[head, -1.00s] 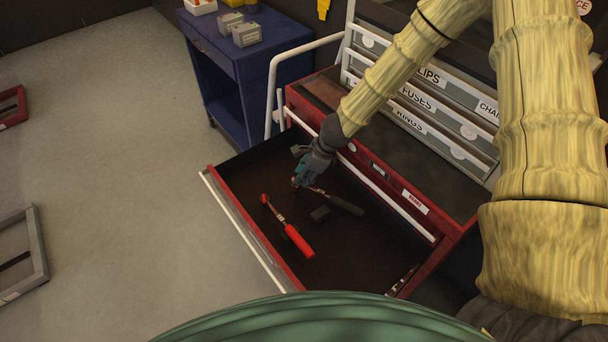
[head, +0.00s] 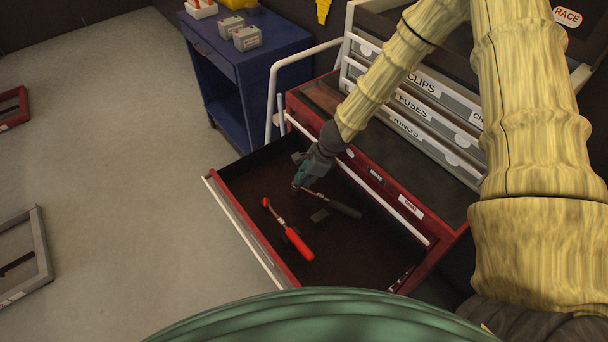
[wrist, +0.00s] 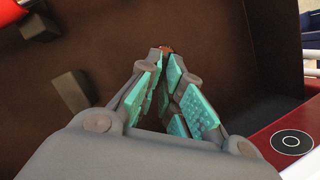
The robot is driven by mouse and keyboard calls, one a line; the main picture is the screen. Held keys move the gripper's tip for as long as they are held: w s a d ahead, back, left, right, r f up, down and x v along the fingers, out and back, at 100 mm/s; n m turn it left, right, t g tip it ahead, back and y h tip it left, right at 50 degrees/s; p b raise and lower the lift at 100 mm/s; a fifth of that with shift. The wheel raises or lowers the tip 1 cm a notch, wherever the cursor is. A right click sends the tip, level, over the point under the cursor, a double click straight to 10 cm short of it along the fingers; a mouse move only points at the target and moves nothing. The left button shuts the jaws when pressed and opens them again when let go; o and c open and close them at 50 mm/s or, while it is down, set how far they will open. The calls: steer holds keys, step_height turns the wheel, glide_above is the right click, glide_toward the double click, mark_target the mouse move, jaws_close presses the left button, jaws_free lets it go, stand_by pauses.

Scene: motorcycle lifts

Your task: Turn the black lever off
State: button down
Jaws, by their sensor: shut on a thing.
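A long tool with a black handle (head: 345,210) and a thin metal shaft lies in the open red drawer in the head view; I take it for the black lever. My gripper (head: 300,184) reaches down into the drawer at the far end of this tool. In the wrist view my gripper (wrist: 167,78) has its teal pads close together, shut on the tool's end, of which only a small reddish-brown bit (wrist: 166,50) shows between the tips. The rest of that end is hidden by the fingers. Whether any switch on it is turned cannot be seen.
A red-handled tool (head: 298,243) lies beside it, nearer the drawer's front rim (head: 240,232). Small dark blocks (head: 319,216) lie on the drawer floor. The red cabinet (head: 405,175) with labelled grey drawers rises behind, and a blue cart (head: 240,75) stands at the back left.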

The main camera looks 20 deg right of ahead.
steer(key=c, duration=1.6)
jaws_free()
steer(key=v, duration=1.2)
steer(key=shift+d, duration=0.1)
